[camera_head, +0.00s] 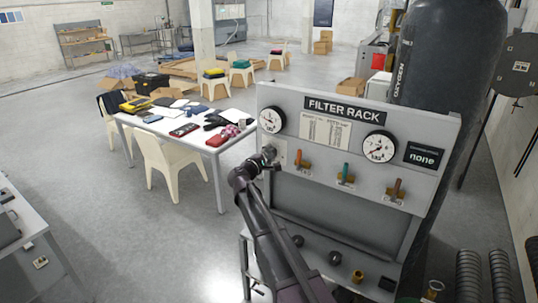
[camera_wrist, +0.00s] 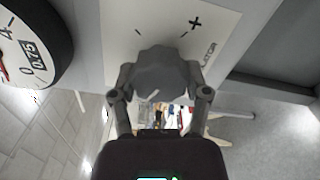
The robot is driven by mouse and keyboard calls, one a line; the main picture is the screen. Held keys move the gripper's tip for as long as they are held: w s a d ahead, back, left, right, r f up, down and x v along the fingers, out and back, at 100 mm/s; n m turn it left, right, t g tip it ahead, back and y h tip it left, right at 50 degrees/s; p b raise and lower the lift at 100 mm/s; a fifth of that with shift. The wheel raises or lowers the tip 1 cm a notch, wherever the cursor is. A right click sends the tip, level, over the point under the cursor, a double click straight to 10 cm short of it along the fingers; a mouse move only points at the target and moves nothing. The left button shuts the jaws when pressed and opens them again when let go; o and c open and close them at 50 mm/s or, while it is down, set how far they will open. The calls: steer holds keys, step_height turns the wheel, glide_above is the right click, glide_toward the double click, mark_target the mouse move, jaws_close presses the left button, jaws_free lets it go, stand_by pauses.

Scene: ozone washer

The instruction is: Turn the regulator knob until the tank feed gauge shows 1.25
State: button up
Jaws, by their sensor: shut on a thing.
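The dark grey regulator knob (camera_wrist: 158,76) sits in front of a pale plate (camera_wrist: 125,20) with tick marks, a plus sign and partly hidden lettering. A short light line shows on the knob. My gripper (camera_wrist: 160,88) is shut on the knob, one finger on each side. In the head view my gripper (camera_head: 268,157) is at the panel's left side and mostly hides the knob. A round white gauge (camera_head: 271,120) is just above it. That gauge, cut off in the wrist view (camera_wrist: 25,45), shows "0.75" and part of a red needle. Its name is not readable.
The grey filter rack panel (camera_head: 285,97) carries a second gauge (camera_head: 379,146). A cluttered table (camera_head: 218,165) stands behind, left.

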steer(key=o, duration=1.1)
steer(key=shift+o, duration=0.2)
steer(key=shift+s+a, duration=0.1)
steer(key=v, duration=1.1)
steer(key=shift+s+a, duration=0.2)
steer(key=shift+s, duration=0.15)
